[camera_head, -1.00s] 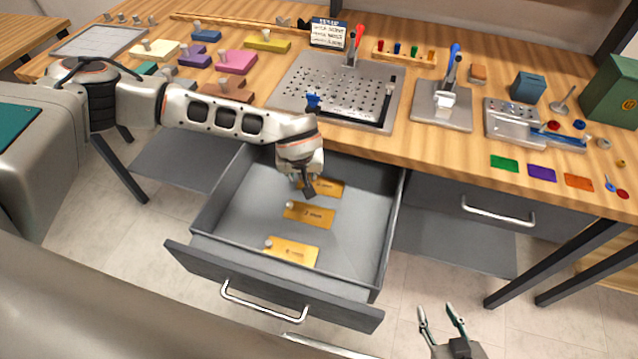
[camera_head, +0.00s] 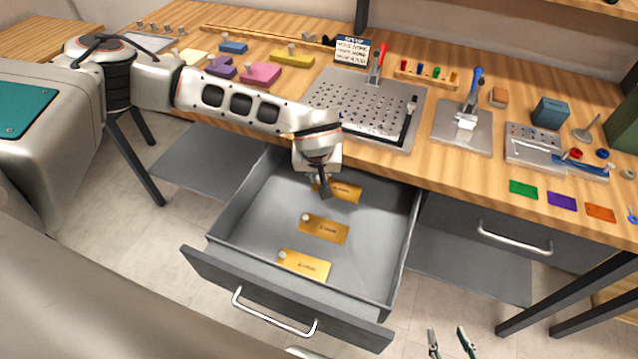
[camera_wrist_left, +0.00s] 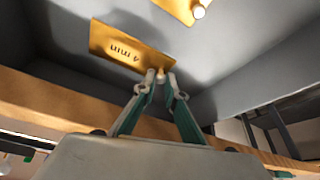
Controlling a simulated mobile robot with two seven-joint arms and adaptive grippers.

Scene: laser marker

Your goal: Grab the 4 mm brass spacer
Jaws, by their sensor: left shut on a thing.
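The 4 mm brass spacer (camera_head: 347,190) is a flat gold plate at the back of the open drawer. Its upside-down label is readable in the left wrist view (camera_wrist_left: 115,45). My left gripper (camera_head: 324,190) reaches down into the drawer at the spacer's left end. In the left wrist view the fingertips (camera_wrist_left: 160,76) are closed together on the small pale knob at the plate's corner. The plate looks at or very near the drawer floor; I cannot tell if it is lifted. My right gripper (camera_head: 452,343) is open and empty at the bottom edge, partly cut off.
Two other brass spacers, a middle one (camera_head: 325,230) and a front one (camera_head: 306,266), lie in the drawer (camera_head: 370,250). The drawer walls surround my left gripper, with the tabletop edge behind. A perforated plate (camera_head: 345,105) and several fixtures stand on the bench.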

